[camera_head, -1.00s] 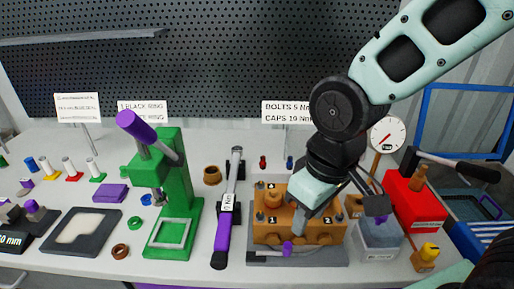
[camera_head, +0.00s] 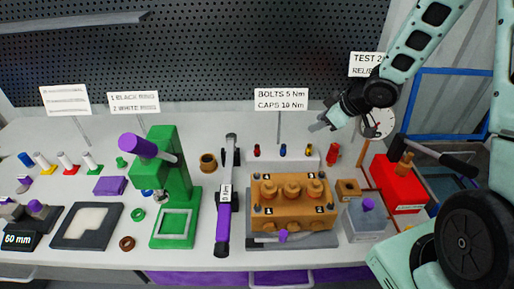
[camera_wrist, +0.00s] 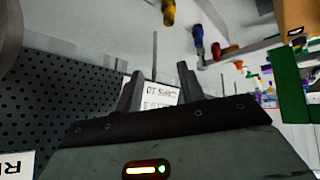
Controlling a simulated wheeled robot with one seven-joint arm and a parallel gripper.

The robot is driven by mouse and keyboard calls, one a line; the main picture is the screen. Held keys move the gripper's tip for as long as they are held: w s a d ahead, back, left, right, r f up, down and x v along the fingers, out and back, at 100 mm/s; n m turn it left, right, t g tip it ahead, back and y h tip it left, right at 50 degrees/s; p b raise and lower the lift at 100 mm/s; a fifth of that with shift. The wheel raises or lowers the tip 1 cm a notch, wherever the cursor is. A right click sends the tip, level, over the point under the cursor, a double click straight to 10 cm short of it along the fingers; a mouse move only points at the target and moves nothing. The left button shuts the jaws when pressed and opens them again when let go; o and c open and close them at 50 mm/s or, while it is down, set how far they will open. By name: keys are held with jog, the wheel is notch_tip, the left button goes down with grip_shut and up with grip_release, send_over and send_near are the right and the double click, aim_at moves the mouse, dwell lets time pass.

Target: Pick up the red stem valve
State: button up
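A small red-topped piece (camera_head: 256,151), which looks like the red stem valve, stands at the left of a row behind the orange pump block. A blue-topped piece (camera_head: 283,150) and a yellow-topped piece (camera_head: 308,150) stand to its right. In the wrist view, a red piece (camera_wrist: 217,51) shows beside the blue one (camera_wrist: 198,42), with the yellow one (camera_wrist: 169,12) at the top edge. My gripper (camera_head: 322,122) is raised above and right of the row, near the sign. Its two fingers (camera_wrist: 158,88) are apart in the wrist view, with nothing between them.
A larger red piece (camera_head: 333,154) stands right of the row. The orange pump block (camera_head: 291,218) is in front. The bolts sign (camera_head: 281,100) stands behind the row. A gauge (camera_head: 378,122) and a red box (camera_head: 397,184) are at the right; a green press (camera_head: 178,180) is at the left.

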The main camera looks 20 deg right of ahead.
jog(key=y, duration=0.1)
jog(key=a+f+n+y, duration=0.1)
jog(key=f+n+y, duration=0.1)
jog(key=y, duration=0.1)
jog(key=shift+a+f, duration=0.15)
jog(key=shift+a, duration=0.15)
jog(key=s+a+n+y, duration=0.1)
jog(key=s+n+y, duration=0.1)
jog(key=y, duration=0.1)
jog(key=g+y+p, duration=0.1)
jog(key=p, duration=0.2)
send_near(257, 145)
jog(key=shift+n, duration=0.3)
jog(key=x, duration=0.5)
jog(key=shift+s+f, duration=0.35)
jog(key=shift+s, duration=0.05)
jog(key=p+x, duration=0.1)
jog(key=x, duration=0.1)
jog(key=p+x, duration=0.1)
jog(key=x, duration=0.1)
jog(key=shift+w+a+r, duration=0.1)
jog(key=shift+w+a, duration=0.15)
jog(key=shift+w, duration=0.2)
jog(key=shift+w+a+f, duration=0.15)
jog(key=shift+f, duration=0.05)
grip_shut()
